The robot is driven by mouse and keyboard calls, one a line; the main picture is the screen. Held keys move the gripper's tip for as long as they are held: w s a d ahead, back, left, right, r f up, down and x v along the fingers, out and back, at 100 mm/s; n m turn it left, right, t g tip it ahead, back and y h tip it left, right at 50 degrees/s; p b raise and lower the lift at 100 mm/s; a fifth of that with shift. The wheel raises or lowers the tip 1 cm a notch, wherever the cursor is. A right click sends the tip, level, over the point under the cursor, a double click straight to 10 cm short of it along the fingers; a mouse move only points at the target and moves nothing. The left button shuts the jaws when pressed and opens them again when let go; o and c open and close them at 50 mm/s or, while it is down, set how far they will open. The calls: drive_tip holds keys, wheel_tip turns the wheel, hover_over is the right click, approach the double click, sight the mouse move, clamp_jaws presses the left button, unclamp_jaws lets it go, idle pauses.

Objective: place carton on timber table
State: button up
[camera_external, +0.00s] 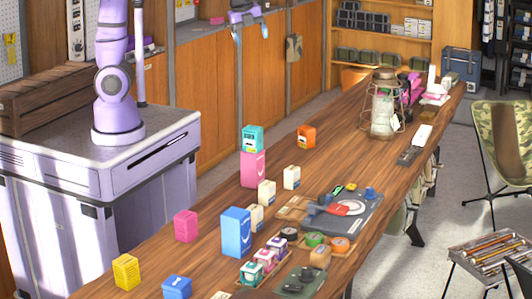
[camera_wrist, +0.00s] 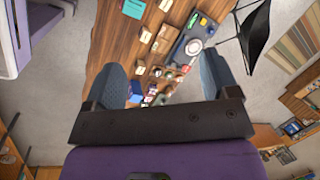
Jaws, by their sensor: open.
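The timber table (camera_external: 348,160) runs from the front to the back right and shows in the wrist view (camera_wrist: 118,45). Several cartons stand on it: a teal carton (camera_external: 252,138) on top of a pink one (camera_external: 254,168), an orange one (camera_external: 306,136), a tall blue one (camera_external: 236,232), a magenta one (camera_external: 186,226), a yellow one (camera_external: 126,271) and small cream ones (camera_external: 291,177). I cannot tell which carton the task names. My gripper (camera_external: 251,32) is open and empty, high above and beyond the table's left edge. The wrist view looks down between its fingers (camera_wrist: 166,85).
A lantern (camera_external: 383,105) stands toward the table's far end. A grey mat (camera_external: 350,212) with small gear lies mid-table. A camouflage chair (camera_external: 502,145) and a rack of rods (camera_external: 490,255) stand at right. Bare wood shows between the orange carton and the lantern.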

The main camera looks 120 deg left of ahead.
drive_tip(key=s+d+r+n+t+h, duration=0.1)
drive_tip(key=s+d+n, duration=0.4)
drive_tip(key=s+d, duration=0.3)
drive_tip(key=s+d+r+n+t+h, duration=0.1)
drive_tip(key=s+d+n, duration=0.4)
drive_tip(key=s, duration=0.9)
drive_tip(key=d+t, duration=0.1)
drive_tip(key=d, duration=0.2)
drive_tip(key=shift+t+h, duration=0.3)
drive_tip(key=shift+h, duration=0.1)
